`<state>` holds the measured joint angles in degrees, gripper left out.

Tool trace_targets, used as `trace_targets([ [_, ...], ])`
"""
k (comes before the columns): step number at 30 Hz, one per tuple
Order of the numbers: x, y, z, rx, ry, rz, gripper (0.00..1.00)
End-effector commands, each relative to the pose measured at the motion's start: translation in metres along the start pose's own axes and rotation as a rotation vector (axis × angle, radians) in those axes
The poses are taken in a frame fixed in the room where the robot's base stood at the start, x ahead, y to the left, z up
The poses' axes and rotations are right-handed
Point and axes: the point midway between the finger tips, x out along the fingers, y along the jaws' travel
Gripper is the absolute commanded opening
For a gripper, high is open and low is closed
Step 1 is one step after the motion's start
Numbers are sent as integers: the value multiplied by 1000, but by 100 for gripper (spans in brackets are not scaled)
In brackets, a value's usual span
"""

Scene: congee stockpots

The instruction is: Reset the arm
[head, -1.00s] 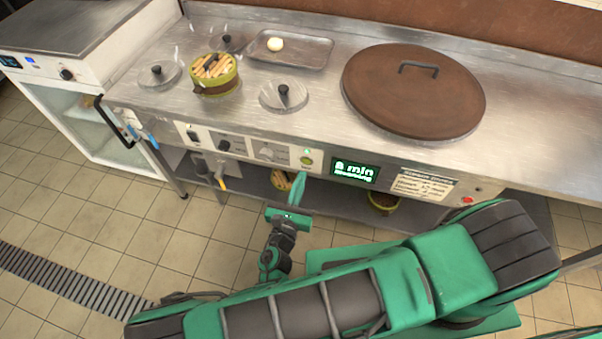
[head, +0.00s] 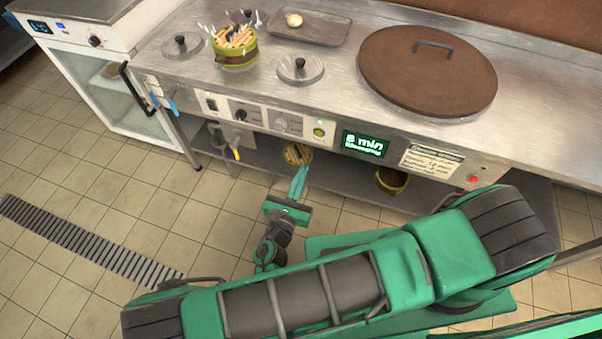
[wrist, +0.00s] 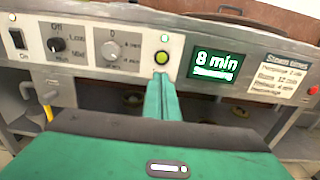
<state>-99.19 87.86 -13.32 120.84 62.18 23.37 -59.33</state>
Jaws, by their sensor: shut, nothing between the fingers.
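My gripper (head: 298,184) is at the end of my green arm, low in front of the steel counter's control panel. Its green fingers are closed together with nothing between them. In the head view that button (head: 319,132) is on the panel above and beyond the fingertips. Whether the tips touch the panel is not clear; they look apart from it.
The panel holds a green display (head: 365,144) reading 8 min, knobs and a printed label (head: 431,159). Above are a large brown lid (head: 428,75), small lids, a basket (head: 235,50) and a tray (head: 297,30). A shelf with baskets runs below. Tiled floor (head: 110,215) is open at left.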

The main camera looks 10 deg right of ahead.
Motion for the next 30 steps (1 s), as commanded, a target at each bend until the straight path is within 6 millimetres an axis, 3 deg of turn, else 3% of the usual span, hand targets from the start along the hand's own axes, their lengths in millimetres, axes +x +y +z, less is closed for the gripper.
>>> trace_targets([
  [12, 1, -1, 0, 1, 1, -3, 0],
  [17, 10, -8, 8, 46, 29, -73, 0],
  [30, 68, -74, 70, 433, 191, -623, 0],
])
